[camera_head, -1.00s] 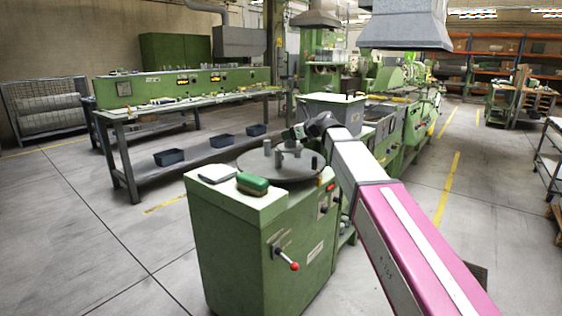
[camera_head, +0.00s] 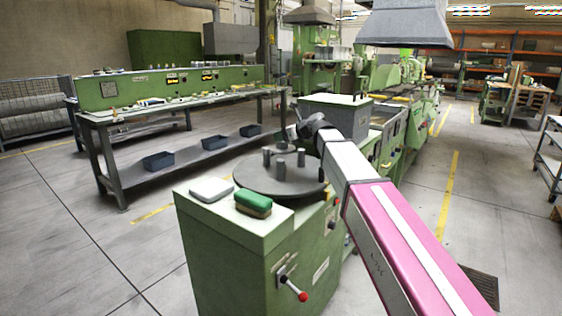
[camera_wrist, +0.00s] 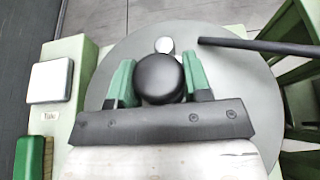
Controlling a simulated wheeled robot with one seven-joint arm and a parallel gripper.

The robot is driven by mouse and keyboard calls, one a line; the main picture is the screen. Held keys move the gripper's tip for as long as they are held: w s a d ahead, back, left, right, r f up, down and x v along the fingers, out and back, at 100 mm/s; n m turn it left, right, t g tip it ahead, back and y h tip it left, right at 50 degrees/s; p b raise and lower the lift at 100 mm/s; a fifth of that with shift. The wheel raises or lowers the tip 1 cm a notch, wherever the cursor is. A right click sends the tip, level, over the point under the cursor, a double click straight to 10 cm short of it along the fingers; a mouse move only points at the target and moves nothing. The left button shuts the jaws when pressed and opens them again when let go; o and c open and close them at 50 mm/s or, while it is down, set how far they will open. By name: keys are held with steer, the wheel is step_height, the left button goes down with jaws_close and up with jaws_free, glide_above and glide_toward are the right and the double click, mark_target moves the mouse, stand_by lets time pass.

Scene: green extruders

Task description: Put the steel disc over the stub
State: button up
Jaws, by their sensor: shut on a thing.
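A broad grey steel plate (camera_head: 250,180) lies on top of a green machine; it fills the middle of the wrist view (camera_wrist: 235,85). Short upright grey posts stand on it in the head view, among them a middle post (camera_head: 281,166) and a left post (camera_head: 266,158). In the wrist view, my gripper (camera_wrist: 160,85) has its green fingers closed on either side of a black round-topped piece (camera_wrist: 160,76). I cannot tell whether a disc hangs below this piece. A pale stub top (camera_wrist: 164,45) shows just beyond it. In the head view my gripper (camera_head: 297,132) is small, above the plate.
A dark rod (camera_wrist: 260,46) reaches in from the right in the wrist view. A long green bench (camera_head: 180,110) stands behind; open floor lies left.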

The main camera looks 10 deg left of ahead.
steer(key=shift+f, duration=4.3)
steer(key=o, duration=1.2)
steer(key=shift+f, duration=0.1)
steer(key=v, duration=1.2)
